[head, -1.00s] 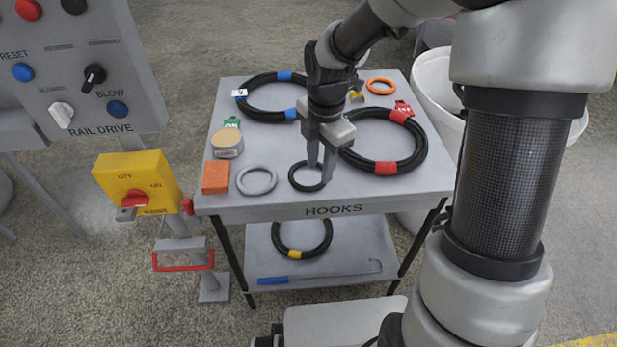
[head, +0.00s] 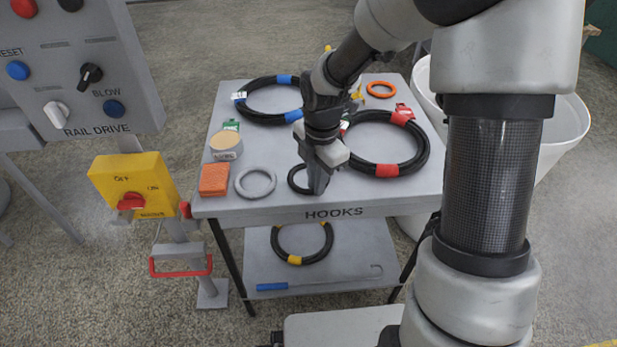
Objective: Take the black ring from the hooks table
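The black ring (head: 292,183) lies on the grey top of the hooks table (head: 340,199), near its front edge and to the right of a grey ring. My gripper (head: 317,190) points down at the right part of the black ring. Its fingers overlap in this view and cover that part of the ring. I cannot tell whether they are apart or closed on the rim. The ring looks flat on the table.
The grey ring (head: 255,182), an orange block (head: 214,179) and a round tin (head: 226,147) are to the left. Hose coils with blue (head: 250,113) and red bands (head: 424,158) lie behind. An orange ring (head: 380,90) is at the back. A white bin (head: 560,125) stands right.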

